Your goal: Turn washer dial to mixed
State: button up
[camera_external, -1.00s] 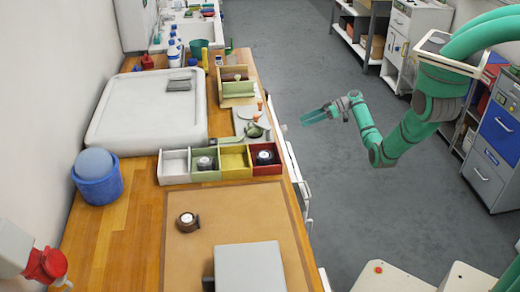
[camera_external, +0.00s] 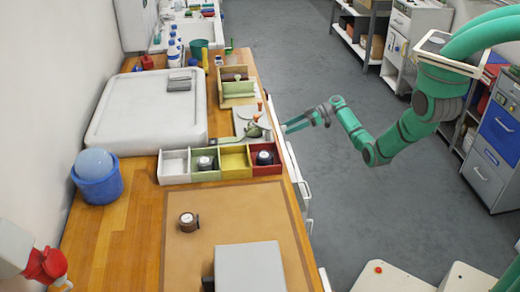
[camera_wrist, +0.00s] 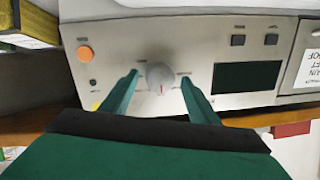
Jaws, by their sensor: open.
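The washer's grey control panel (camera_wrist: 250,40) fills much of the wrist view. A round light-grey dial (camera_wrist: 160,77) sits on it, with a small red mark on the side toward my gripper. Small labels lie around the dial, too small to read. My gripper (camera_wrist: 159,80) is open, its two green fingers on either side of the dial with gaps visible. Nothing is held. In the external view my gripper (camera_external: 284,129) is at the right edge of the wooden bench; the dial is not visible there.
The panel also has an orange button (camera_wrist: 85,53), a dark screen (camera_wrist: 247,77) and two dark buttons. The bench (camera_external: 130,225) carries a row of coloured bins (camera_external: 235,161) near the gripper and a white tray (camera_external: 145,115). The floor (camera_external: 275,40) at right is open.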

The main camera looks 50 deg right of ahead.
jog(key=shift+w+a+f, duration=0.1)
jog(key=shift+w, duration=0.05)
jog(key=c, duration=1)
jog(key=shift+c, duration=0.2)
jog(key=shift+m, duration=0.3)
jog(key=m, duration=0.5)
jog(key=m+y, duration=0.1)
jog(key=m, duration=0.5)
jog(key=m+t, duration=0.1)
jog(key=m, duration=0.4)
jog(key=shift+f+m, duration=0.35)
jog(key=shift+m, duration=0.35)
